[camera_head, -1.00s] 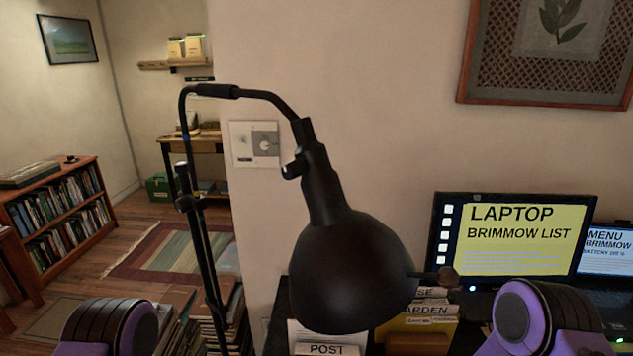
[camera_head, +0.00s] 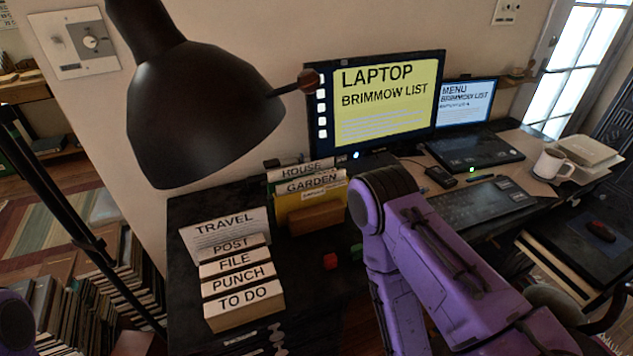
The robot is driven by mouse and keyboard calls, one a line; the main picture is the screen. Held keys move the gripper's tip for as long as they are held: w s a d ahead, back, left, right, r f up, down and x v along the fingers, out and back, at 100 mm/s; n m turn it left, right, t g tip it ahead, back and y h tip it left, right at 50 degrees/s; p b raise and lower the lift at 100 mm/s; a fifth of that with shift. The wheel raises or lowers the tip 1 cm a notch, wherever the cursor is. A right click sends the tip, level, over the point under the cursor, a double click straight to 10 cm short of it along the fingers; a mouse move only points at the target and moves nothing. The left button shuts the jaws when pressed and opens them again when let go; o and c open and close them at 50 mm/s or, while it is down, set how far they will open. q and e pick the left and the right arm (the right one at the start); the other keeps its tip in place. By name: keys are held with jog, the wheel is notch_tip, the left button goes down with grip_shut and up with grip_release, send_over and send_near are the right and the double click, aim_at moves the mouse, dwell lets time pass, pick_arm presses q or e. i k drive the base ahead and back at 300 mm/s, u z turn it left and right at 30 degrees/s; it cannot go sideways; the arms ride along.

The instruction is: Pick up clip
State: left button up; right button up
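I cannot pick out the clip with certainty. A small red object (camera_head: 330,261) lies on the dark desk (camera_head: 225,185), in front of the wooden file holder (camera_head: 317,218). A small green object (camera_head: 357,250) lies close to its right, partly beside my purple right arm. Both are too small to identify. A small dark piece (camera_head: 271,163) sits at the top left edge of the upright folders. Neither gripper shows. Only upper links of my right arm and a bit of my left arm at the lower left corner are in view.
A black lamp (camera_head: 200,110) hangs over the desk's left part. Labelled card blocks (camera_head: 240,290) stand at the front left. A monitor (camera_head: 375,105), laptop (camera_head: 475,150), keyboard (camera_head: 480,205) and mug (camera_head: 552,164) are further right. My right arm covers the desk's middle front.

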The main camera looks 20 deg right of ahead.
aim_at(357, 252)
jog(key=z, duration=0.65)
jog(key=k, duration=0.1)
jog(key=z, duration=0.45)
